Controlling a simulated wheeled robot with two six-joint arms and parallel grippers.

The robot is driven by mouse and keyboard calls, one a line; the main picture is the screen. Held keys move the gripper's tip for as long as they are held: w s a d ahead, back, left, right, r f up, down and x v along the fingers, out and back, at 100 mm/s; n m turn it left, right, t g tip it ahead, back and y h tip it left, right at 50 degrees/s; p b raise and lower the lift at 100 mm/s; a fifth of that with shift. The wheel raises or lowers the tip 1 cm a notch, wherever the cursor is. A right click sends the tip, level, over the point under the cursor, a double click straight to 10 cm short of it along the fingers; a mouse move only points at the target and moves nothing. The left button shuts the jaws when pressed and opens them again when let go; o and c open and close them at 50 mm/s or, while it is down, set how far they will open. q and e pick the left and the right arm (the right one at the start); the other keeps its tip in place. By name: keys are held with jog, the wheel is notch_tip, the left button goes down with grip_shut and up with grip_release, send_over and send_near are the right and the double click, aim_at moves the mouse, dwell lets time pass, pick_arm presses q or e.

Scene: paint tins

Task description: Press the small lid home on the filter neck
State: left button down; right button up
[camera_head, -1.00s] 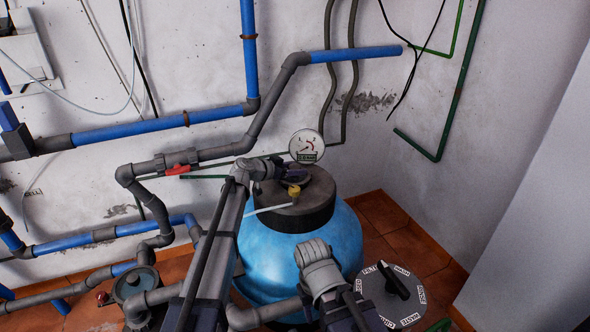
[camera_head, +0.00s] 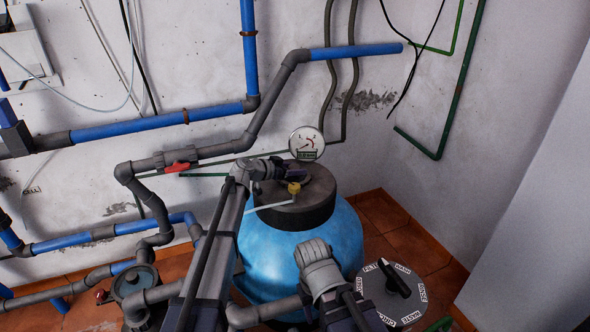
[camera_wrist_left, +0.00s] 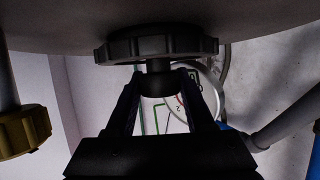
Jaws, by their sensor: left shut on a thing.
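My left gripper (camera_head: 292,175) reaches over the dark top of the blue filter (camera_head: 290,245). In the left wrist view its two fingers (camera_wrist_left: 163,92) are shut on the short stem of a dark, ribbed small lid (camera_wrist_left: 157,45). The lid lies against or very near the filter's grey-brown top (camera_wrist_left: 60,22); I cannot tell whether a gap is left. The lid looks about level with that surface. The filter neck is hidden behind the lid. In the head view my gripper largely hides the lid. My right gripper's fingers do not show.
A brass fitting (camera_head: 294,188) with a pale tube stands on the filter top near the gripper; it also shows in the wrist view (camera_wrist_left: 24,130). A pressure gauge (camera_head: 306,143) stands behind it. A round valve head (camera_head: 391,293) is at lower right. Pipes (camera_head: 160,128) line the wall.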

pick_arm(q)
jog(key=shift+f+b, duration=0.45)
jog(key=shift+f, duration=0.05)
dwell(0.8)
jog(key=shift+c, duration=0.9)
grip_release()
jog(key=p+v, duration=0.3)
jog(key=v, duration=0.4)
jog(key=shift+s+a+r, duration=0.1)
jog(key=shift+s+r, duration=0.1)
jog(key=shift+s+a, duration=0.15)
